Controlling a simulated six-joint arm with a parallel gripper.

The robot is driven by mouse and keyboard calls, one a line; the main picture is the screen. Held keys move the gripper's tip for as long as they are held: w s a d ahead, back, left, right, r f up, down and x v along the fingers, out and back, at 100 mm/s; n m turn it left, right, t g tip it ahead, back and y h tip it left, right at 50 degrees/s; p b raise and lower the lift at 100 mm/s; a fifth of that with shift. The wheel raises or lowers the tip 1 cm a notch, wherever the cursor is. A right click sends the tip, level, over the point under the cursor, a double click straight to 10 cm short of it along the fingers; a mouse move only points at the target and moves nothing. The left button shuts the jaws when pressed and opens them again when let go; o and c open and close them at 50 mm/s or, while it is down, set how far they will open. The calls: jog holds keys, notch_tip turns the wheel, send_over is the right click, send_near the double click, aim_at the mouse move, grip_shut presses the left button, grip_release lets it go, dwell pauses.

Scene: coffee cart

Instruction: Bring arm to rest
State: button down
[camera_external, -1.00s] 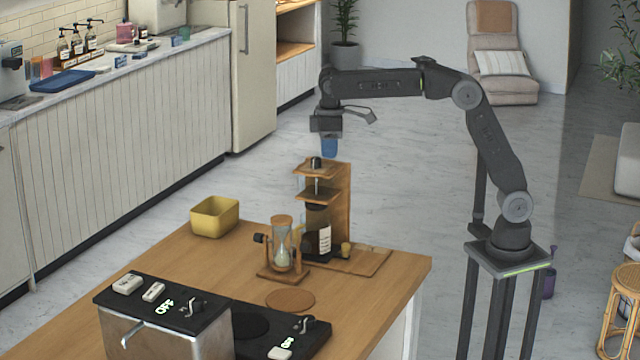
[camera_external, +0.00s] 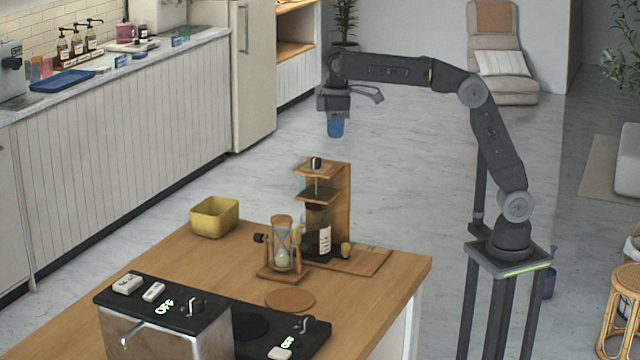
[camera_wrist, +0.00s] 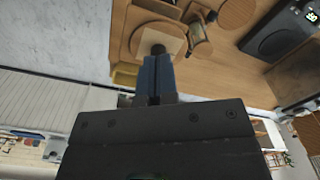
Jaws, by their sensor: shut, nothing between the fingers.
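My gripper (camera_external: 335,126) hangs from the raised arm, pointing down with its blue fingers closed together and empty. It is in the air above and behind the wooden coffee stand (camera_external: 341,205), clear of it. In the wrist view my gripper (camera_wrist: 157,62) shows its blue fingers side by side, with the top of the stand (camera_wrist: 160,36) below and just past their tips. The dark bottle with a white label (camera_external: 318,232) stands in the wooden stand.
The black-topped machine (camera_external: 165,305) is at the front left. The air around the arm is free.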

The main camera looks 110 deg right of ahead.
jog(key=s+a+n+t, duration=0.1)
jog(key=s+a+t, duration=0.1)
jog(key=s+a, duration=0.45)
jog(key=s+a+f+n+t, duration=0.1)
jog(key=s+a+f, duration=0.3)
jog(key=s, duration=0.3)
jog(key=s+a+f+t, duration=0.2)
jog(key=s+a+f, duration=0.2)
jog(key=s+f, duration=0.2)
jog(key=shift+s+a+n, duration=0.35)
jog(key=shift+s+n, duration=0.05)
jog(key=shift+s, duration=0.4)
